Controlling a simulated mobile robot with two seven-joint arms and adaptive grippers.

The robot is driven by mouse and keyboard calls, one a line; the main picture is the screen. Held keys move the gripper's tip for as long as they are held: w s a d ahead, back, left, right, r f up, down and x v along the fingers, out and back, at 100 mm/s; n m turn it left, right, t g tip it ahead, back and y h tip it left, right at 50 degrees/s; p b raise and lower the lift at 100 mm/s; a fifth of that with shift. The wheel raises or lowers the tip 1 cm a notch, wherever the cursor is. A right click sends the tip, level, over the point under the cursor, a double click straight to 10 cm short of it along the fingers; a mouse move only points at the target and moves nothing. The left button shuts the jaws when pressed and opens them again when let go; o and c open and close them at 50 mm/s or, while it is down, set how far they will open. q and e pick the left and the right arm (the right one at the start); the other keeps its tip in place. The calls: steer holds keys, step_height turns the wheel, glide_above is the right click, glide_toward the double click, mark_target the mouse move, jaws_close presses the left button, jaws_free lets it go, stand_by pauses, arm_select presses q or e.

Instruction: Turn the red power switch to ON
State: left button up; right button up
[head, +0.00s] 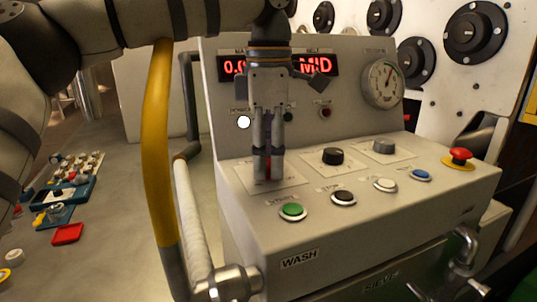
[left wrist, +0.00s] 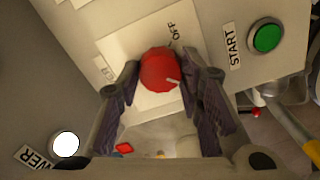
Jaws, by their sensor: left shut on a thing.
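The red power switch (left wrist: 158,68) is a round knob on a pale plate (left wrist: 125,38) on the panel top. Its white mark sits at its lower right edge in the left wrist view. The word OFF reads at the plate's upper right, and a label at the left is too blurred to read. My left gripper (head: 267,172) points down onto the panel. It also shows in the left wrist view (left wrist: 160,88), its dark pads on either side of the knob, shut on it. In the head view the fingers hide most of the knob. My right gripper is not in view.
The green START button (head: 292,211) is just in front of the plate. A black knob (head: 333,156), a grey knob (head: 384,146) and a red emergency button (head: 460,156) are farther right. A lit white lamp (head: 244,122) and red displays (head: 314,64) are behind.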

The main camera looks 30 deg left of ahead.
mark_target(269, 162)
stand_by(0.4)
arm_select(q)
steer(key=o, duration=1.2)
steer(key=shift+r, duration=0.1)
step_height(269, 162, up, 12)
steer(key=shift+f, duration=0.1)
